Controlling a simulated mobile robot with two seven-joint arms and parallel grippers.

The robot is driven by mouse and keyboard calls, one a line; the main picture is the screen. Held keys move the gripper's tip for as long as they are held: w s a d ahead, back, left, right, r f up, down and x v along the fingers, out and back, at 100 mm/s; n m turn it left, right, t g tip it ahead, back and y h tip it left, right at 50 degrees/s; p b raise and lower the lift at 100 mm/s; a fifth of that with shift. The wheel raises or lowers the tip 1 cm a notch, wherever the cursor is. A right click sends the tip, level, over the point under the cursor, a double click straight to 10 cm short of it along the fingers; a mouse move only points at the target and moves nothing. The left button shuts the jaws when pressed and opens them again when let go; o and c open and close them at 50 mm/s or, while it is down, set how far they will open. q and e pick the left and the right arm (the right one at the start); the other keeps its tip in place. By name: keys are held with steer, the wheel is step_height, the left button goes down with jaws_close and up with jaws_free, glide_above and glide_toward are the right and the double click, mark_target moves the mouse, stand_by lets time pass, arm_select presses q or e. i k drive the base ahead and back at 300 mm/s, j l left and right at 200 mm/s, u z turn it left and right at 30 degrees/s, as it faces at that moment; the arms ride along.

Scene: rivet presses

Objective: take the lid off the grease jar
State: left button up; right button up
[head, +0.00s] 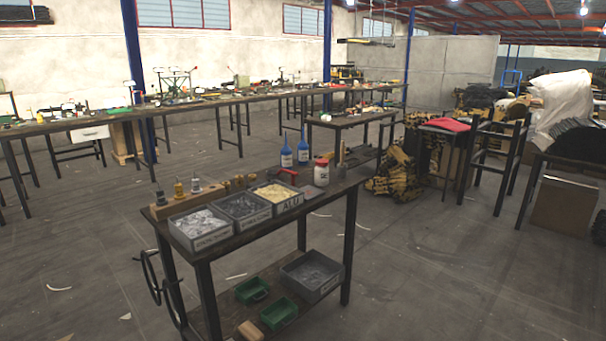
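A small white jar (321,175) with dark lettering stands upright on the near workbench (233,239), toward its back right. It looks like the grease jar. Its reddish lid (322,161) sits on top of it. Neither of my grippers is in view, and nothing touches the jar.
Grey bins of small parts (200,243) line the bench's front left. Two blue bottles (286,157) and a red-handled tool (287,171) are near the jar. Green trays (279,313) lie on the lower shelf. Open floor (440,270) lies to the right.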

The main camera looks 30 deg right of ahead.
mark_target(321, 173)
steer(key=i+l+u, duration=0.1)
steer(key=l, duration=0.35)
steer(key=i+l+u, duration=0.15)
steer(key=l, duration=0.3)
steer(key=i+l+u, duration=0.1)
steer(key=l, duration=0.35)
steer(key=i+l+u, duration=0.15)
steer(key=l, duration=0.9)
steer(key=i+l, duration=0.15)
steer(key=l, duration=1.1)
steer(key=i+u, duration=0.05)
steer(key=i, duration=0.05)
